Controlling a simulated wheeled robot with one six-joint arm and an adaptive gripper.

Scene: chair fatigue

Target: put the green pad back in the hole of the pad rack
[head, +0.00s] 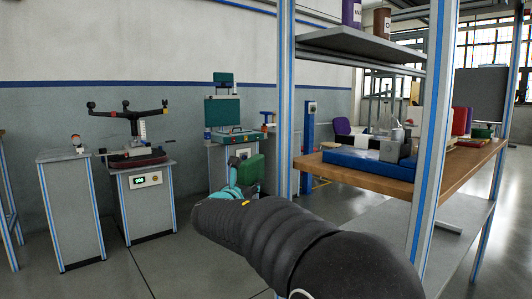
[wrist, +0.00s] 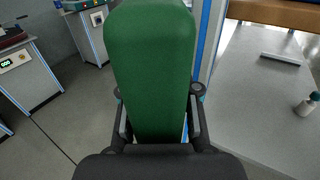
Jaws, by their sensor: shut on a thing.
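The green pad (wrist: 150,55) is large in the wrist view, standing up between the two dark fingers of my gripper (wrist: 158,97). My gripper is shut on its lower part, one finger on each side. The pad also shows in the head view (head: 251,170), past the end of my dark arm, held in the air left of the shelf frame. Red and purple upright pieces (head: 462,120) stand at the far right of the wooden bench; I cannot tell whether they belong to the pad rack. No hole is clearly visible.
The wooden bench (head: 440,170) carries a blue tray (head: 365,163), with a metal shelf post (head: 430,130) in front. A chair-base test stand (head: 140,185) and a grey cabinet (head: 70,205) stand left. A teal machine (head: 225,112) stands behind. Floor at left front is clear.

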